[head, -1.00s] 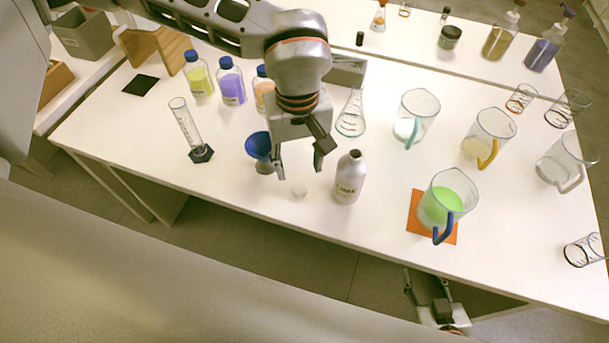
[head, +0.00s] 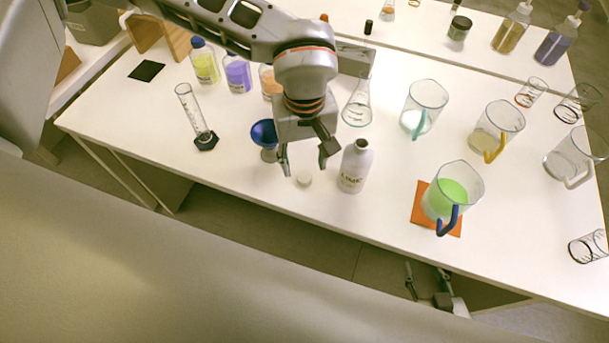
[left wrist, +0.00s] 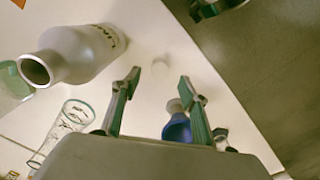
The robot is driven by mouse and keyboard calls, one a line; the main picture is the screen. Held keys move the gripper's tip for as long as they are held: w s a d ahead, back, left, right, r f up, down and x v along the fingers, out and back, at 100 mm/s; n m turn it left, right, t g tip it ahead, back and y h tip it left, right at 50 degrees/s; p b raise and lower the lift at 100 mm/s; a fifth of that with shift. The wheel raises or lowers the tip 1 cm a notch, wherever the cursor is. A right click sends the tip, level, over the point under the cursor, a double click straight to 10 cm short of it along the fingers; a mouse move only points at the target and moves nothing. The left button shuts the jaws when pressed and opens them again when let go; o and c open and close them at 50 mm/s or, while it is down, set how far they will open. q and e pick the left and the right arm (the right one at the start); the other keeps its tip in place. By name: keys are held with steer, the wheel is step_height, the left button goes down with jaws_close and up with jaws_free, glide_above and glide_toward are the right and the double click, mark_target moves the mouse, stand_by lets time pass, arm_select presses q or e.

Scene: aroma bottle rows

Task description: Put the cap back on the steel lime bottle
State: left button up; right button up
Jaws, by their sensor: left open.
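The steel lime bottle (head: 354,170) stands upright and uncapped on the white table; its open mouth shows in the left wrist view (left wrist: 38,68). A small white cap (head: 304,180) lies on the table left of the bottle. My left gripper (head: 304,168) is open and points down above the cap. In the left wrist view the pale cap (left wrist: 160,70) appears between the spread fingertips (left wrist: 160,79), with nothing held. My right gripper (head: 425,270) is low, beyond the table's front edge, with its fingers apart and empty.
A blue funnel (head: 264,134) stands close left of my left gripper. A conical flask (head: 357,108) is behind the bottle. A jug of green liquid (head: 450,195) sits on an orange mat (head: 418,210) to the right. A measuring cylinder (head: 194,110) stands at left.

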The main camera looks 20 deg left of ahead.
mark_target(305, 177)
arm_select(q)
step_height(305, 177, down, 5)
steer(key=shift+r, duration=0.1)
stand_by(0.3)
steer(key=c, duration=0.8)
